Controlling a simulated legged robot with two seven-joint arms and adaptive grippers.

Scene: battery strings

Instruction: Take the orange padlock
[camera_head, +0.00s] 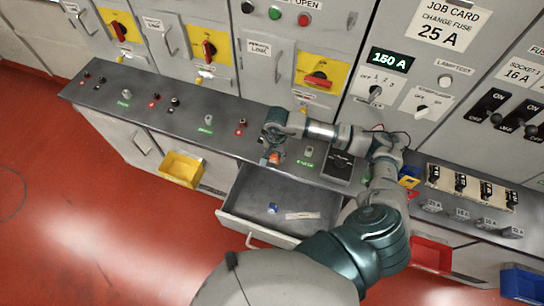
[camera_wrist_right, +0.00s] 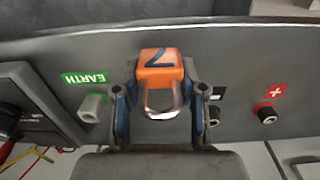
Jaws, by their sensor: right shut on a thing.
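The orange padlock (camera_wrist_right: 160,68) with a blue "7" on its body and a metal shackle is in the right wrist view. My right gripper (camera_wrist_right: 158,105) is shut on it, one finger on each side, with the shackle between the fingers. In the head view the right gripper (camera_head: 273,150) is over the grey bench ledge above an open drawer, and a small part of the padlock (camera_head: 274,158) shows orange below it. The wrist view shows the ledge's dark panel behind the padlock. My left gripper is not in view.
An open drawer (camera_head: 236,221) holds a small blue object (camera_head: 272,208) and a pale strip (camera_head: 302,215). Terminals line the ledge (camera_head: 150,95), including a green EARTH terminal (camera_wrist_right: 92,107). A yellow bin (camera_head: 182,169), red bin (camera_head: 430,254) and blue bin (camera_head: 522,284) hang on the front.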

